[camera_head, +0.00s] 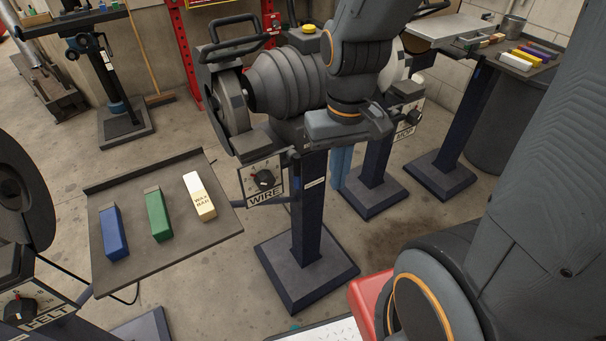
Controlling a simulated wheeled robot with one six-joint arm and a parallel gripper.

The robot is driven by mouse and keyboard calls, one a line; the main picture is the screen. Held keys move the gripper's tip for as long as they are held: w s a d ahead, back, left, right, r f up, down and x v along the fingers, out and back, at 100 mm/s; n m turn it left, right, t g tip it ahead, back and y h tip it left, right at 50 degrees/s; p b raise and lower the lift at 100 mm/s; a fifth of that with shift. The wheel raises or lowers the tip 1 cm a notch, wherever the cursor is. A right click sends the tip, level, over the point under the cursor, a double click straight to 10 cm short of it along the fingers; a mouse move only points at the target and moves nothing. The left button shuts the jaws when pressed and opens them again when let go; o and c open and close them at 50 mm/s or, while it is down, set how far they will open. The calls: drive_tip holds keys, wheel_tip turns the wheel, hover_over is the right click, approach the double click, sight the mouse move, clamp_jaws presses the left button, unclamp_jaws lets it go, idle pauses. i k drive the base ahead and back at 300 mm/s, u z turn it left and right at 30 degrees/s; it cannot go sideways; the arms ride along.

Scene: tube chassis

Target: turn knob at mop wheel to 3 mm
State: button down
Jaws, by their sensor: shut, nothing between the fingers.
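The mop wheel's dial plate (401,132) shows at the upper right of centre, with the label MOP below its dark knob (413,117). The knob is small here and its pointer setting cannot be read. My gripper (386,124) hangs from my arm just left of the plate, its fingers pointing right towards the knob. It is shut with nothing in it. Whether it touches the plate or is in front of it cannot be told. The pale mop wheel (397,66) is mostly hidden behind my arm.
A second knob (263,179) on the WIRE plate is left of centre, and a third (19,311) is on the FELT plate at lower left. A tray (109,276) holds blue, green and cream bars. Pedestals stand around; bare floor lies between them.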

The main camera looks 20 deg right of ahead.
sight(414, 116)
drive_tip(key=z, duration=0.5)
drive_tip(key=k, duration=1.15)
drive_tip(key=z, duration=0.7)
drive_tip(key=i, duration=0.6)
drive_tip(key=z, duration=0.05)
